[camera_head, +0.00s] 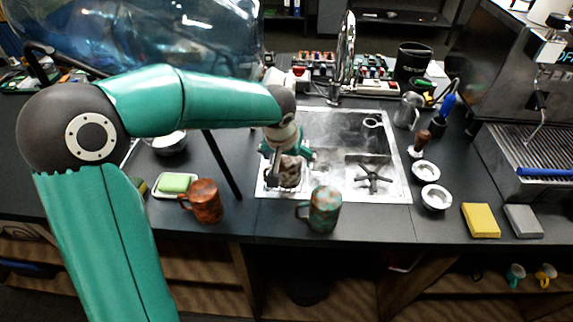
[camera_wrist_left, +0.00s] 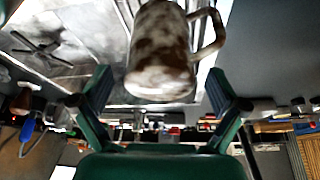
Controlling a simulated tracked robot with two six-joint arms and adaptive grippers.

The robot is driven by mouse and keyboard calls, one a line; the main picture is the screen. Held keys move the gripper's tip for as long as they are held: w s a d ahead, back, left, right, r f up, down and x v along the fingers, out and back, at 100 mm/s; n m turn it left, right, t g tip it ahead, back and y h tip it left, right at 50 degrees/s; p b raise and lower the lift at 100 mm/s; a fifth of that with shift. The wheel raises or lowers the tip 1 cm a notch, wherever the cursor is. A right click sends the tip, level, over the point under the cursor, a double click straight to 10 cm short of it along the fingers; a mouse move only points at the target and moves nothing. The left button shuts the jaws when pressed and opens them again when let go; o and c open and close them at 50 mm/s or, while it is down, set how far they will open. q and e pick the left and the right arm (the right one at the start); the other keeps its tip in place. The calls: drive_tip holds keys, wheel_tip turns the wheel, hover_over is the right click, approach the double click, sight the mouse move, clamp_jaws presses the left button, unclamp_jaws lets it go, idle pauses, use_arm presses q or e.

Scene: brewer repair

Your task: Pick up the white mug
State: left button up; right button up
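A white mug with brown mottled stains (camera_head: 289,174) is in the left part of the sink, below my left gripper (camera_head: 286,157). In the left wrist view the same mug (camera_wrist_left: 160,50) is just ahead of the fingers, its handle to the right. My left gripper (camera_wrist_left: 160,92) is open, with one finger on each side of the mug's line and visible gaps to it. The head view partly hides the mug behind the gripper, and contact cannot be told there. My right gripper is not in view.
The sink (camera_head: 393,185) surrounds the mug. A teal-brown mug (camera_head: 325,209) stands near the counter's front edge, and an orange-brown mug (camera_head: 206,202) stands left of the sink. A green sponge (camera_head: 174,183) lies on a dish. The tall faucet (camera_head: 345,55) rises behind.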

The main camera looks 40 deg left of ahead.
use_arm(q)
drive_tip(key=c, duration=1.1)
drive_tip(key=shift+r, duration=0.1)
drive_tip(key=shift+c, duration=0.2)
